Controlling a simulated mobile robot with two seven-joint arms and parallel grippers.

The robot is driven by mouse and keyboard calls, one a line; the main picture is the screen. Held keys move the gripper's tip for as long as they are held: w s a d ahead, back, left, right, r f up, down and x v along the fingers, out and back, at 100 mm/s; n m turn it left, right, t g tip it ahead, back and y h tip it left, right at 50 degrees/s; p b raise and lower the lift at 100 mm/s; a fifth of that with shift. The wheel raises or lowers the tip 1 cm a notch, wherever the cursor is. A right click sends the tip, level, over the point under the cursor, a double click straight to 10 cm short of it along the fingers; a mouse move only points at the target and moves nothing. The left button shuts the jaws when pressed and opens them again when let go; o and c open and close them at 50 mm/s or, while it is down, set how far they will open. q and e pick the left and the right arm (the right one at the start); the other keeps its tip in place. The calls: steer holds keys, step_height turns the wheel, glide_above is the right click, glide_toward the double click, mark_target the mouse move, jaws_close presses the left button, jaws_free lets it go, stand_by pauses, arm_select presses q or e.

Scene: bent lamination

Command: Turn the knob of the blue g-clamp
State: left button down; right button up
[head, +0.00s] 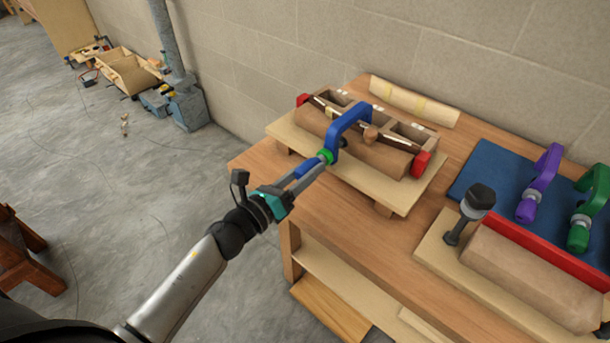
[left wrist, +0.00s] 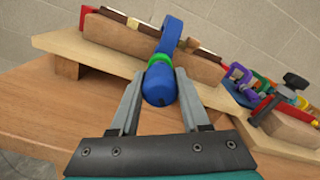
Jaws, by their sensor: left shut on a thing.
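The blue g-clamp (head: 347,124) sits over the brown bent form (head: 375,143) on a pale board, its frame arching over the form. Its blue knob (left wrist: 159,84) points toward me, with a green ring behind it in the left wrist view. My left gripper (head: 318,163) reaches in from the left and is shut on the knob, with one finger on each side of it. The left wrist view also shows the gripper (left wrist: 160,90) around the knob. The fingers hide part of the knob in the head view. My right gripper is not in view.
A blue mat (head: 490,180) on the right holds a purple clamp (head: 540,185) and a green clamp (head: 588,210). A second brown form (head: 530,275) with a red strip and a dark-headed tool (head: 477,202) lies at front right. A block wall stands behind the table.

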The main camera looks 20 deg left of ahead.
arm_select(q)
steer(key=shift+w+r+m+b, duration=0.15)
steer(key=shift+m+b, duration=0.35)
steer(key=shift+m, duration=0.7)
steer(key=c, duration=0.8)
jaws_free()
steer(key=shift+c, duration=0.2)
steer(key=o, duration=0.5)
steer(key=shift+d, duration=0.1)
